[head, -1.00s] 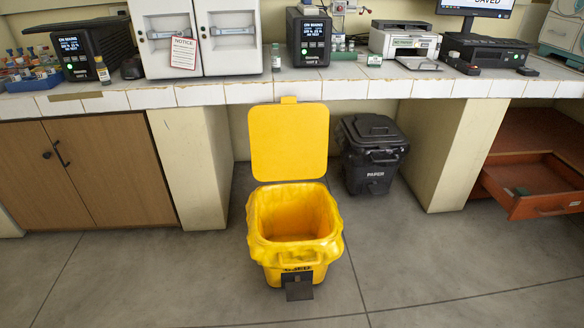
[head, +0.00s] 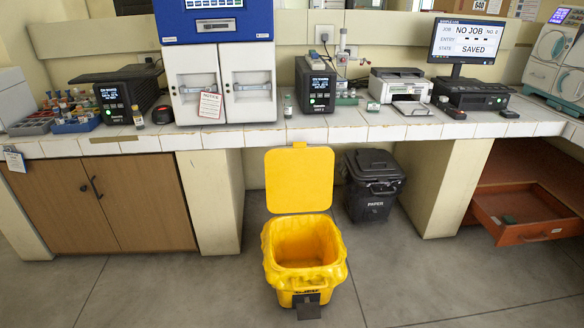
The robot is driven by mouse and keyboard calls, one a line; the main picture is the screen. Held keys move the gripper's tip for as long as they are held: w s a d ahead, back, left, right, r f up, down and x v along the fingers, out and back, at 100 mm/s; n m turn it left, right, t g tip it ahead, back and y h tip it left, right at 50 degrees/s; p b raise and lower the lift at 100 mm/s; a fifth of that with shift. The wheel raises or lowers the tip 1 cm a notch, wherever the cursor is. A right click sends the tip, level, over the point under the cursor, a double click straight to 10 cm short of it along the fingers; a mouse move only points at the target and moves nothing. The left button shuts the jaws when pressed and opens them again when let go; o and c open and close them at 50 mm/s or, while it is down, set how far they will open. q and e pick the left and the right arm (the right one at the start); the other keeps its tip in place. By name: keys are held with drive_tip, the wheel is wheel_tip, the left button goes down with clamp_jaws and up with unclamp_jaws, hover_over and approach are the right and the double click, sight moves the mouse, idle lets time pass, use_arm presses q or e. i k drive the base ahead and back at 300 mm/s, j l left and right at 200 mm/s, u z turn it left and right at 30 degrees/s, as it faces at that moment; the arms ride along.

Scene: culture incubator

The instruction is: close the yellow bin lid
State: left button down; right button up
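The yellow bin (head: 305,272) stands on the grey floor in front of the bench, lined with a yellow bag whose edge folds over the rim. Its yellow lid (head: 299,180) stands open, upright at the back of the bin, with a small tab on its top edge. A dark pedal (head: 308,308) shows at the bin's front base. The inside of the bin looks empty from here. Neither of my grippers shows in the head view.
A black paper bin (head: 373,190) with its lid shut stands behind and right of the yellow bin. The tiled bench (head: 345,124) runs behind, holding instruments. An orange drawer (head: 525,215) is pulled out at the right. Floor around the yellow bin's front and sides is clear.

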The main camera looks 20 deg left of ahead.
sight(299, 178)
drive_tip(key=k+z, duration=0.45)
drive_tip(key=k+l+z, duration=0.3)
drive_tip(key=z, duration=0.15)
drive_tip(key=i+j+z, duration=0.1)
drive_tip(key=j+z, duration=0.25)
drive_tip(key=j, duration=0.15)
drive_tip(key=j+z, duration=0.35)
drive_tip(key=j, duration=0.15)
drive_tip(key=j+z, duration=0.4)
drive_tip(key=j, duration=3.2)
drive_tip(key=k, duration=0.05)
